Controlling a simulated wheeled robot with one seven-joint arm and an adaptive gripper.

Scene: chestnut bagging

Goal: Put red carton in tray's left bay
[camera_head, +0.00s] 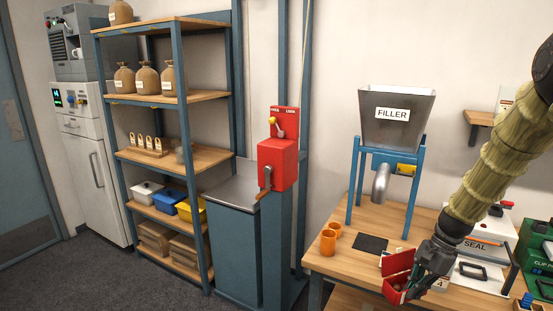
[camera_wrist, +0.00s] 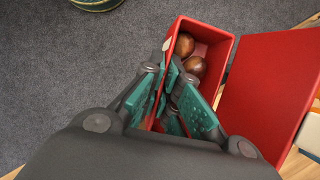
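The red carton (camera_head: 397,263) is at the front edge of the workbench, beside my gripper (camera_head: 418,280). In the wrist view the carton (camera_wrist: 220,44) stands open, with its red lid flap (camera_wrist: 268,85) folded out to the right. Brown chestnuts (camera_wrist: 190,55) lie inside. My gripper's teal-padded fingers (camera_wrist: 168,98) are close together on the carton's near-left wall, one outside and one inside. Grey floor shows below the carton on the left. I cannot make out the tray or its left bay clearly; a white piece marked "A" (camera_head: 442,284) shows beside my gripper.
The wooden bench (camera_head: 340,262) carries orange cups (camera_head: 328,242), a dark pad (camera_head: 370,243) and the blue-framed filler (camera_head: 396,120). The SEAL machine (camera_head: 475,246) and green clip device (camera_head: 540,245) stand at right. A red crank unit (camera_head: 277,165) and shelves (camera_head: 165,95) are left.

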